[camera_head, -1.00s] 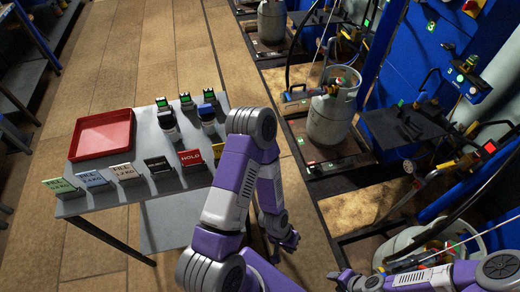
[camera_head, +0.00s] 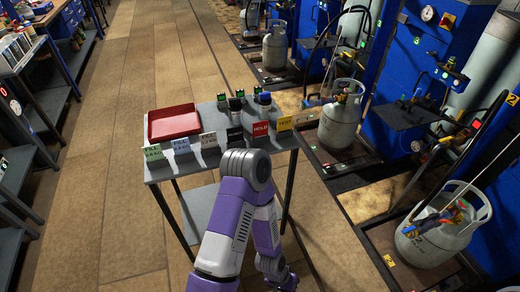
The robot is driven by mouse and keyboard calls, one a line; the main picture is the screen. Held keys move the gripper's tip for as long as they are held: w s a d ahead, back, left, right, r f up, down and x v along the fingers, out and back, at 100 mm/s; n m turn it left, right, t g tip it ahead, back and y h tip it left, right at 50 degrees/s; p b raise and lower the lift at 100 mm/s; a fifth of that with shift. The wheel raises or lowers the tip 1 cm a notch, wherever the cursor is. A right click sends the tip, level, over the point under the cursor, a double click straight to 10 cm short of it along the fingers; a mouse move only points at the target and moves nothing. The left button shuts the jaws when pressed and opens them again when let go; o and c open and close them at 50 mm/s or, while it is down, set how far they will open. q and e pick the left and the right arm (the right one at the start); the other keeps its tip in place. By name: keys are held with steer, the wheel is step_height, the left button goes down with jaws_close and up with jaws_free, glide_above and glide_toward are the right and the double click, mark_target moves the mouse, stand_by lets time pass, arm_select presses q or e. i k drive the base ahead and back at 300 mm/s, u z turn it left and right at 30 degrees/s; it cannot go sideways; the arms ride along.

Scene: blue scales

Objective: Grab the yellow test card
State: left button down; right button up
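The yellow test card (camera_head: 285,124) stands upright at the right end of a row of cards on the grey table, just right of the red HOLD card (camera_head: 261,129). Nothing covers it. My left arm rises from the bottom, with its elbow in front of the table's near edge. My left gripper (camera_head: 283,281) hangs low at the bottom edge, below and well apart from the card; its fingers are too small and dark to read. My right gripper is out of view.
The grey table (camera_head: 221,112) also holds a red tray (camera_head: 174,122), small bottles, green-lit devices and other label cards. Gas cylinders (camera_head: 341,120) on scales stand to the right. The floor left of the table is clear.

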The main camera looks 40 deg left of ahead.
mark_target(284, 125)
steer(key=k, duration=0.1)
steer(key=u, duration=1.25)
